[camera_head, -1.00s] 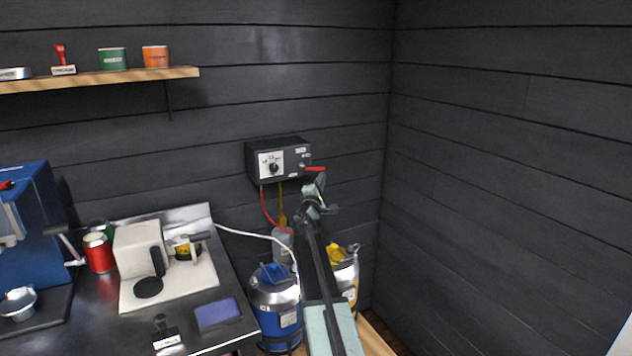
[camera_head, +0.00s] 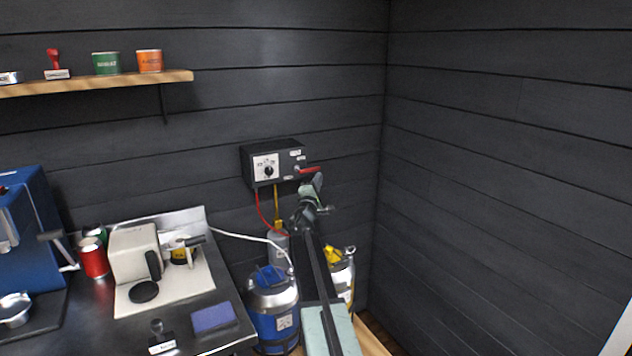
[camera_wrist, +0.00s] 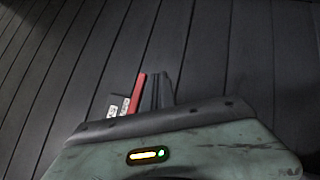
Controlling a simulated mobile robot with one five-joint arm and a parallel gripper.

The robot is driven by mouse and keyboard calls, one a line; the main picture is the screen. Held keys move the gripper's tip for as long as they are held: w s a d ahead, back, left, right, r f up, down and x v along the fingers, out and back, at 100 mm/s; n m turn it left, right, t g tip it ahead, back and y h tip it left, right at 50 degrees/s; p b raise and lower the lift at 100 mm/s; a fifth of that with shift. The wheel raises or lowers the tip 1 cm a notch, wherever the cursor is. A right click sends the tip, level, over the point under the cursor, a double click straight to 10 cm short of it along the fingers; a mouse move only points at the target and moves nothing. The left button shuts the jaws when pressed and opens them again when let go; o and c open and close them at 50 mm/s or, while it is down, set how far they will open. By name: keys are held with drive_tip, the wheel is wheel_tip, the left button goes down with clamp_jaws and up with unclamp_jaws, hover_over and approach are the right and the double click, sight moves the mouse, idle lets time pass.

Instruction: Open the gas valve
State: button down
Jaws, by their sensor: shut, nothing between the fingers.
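The gas valve's red lever (camera_head: 309,170) sits on the right front of a black wall box (camera_head: 283,156) and lies about level, its right end slightly raised. In the wrist view the red lever (camera_wrist: 138,92) stands just left of my fingers. My gripper (camera_head: 317,180) is shut and empty, close below the lever's right end in the head view. My shut fingers also show in the wrist view (camera_wrist: 161,92), beside the lever. I cannot tell whether they touch it. Part of the box is hidden behind my gripper in the wrist view.
A red hose (camera_head: 264,210) and a yellow hose (camera_head: 278,200) hang below the box. A blue keg (camera_head: 274,315) and a yellow-topped keg (camera_head: 342,275) stand near my arm. A counter (camera_head: 195,315) with machines is at left. The wall at right is bare.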

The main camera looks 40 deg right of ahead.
drive_tip(key=s+a+f+b, duration=0.1)
drive_tip(key=s+f+b, duration=0.6)
drive_tip(key=f+b, duration=0.3)
drive_tip(key=shift+a+f+b, duration=0.3)
drive_tip(key=shift+f+b, duration=0.1)
drive_tip(key=shift+f, duration=0.1)
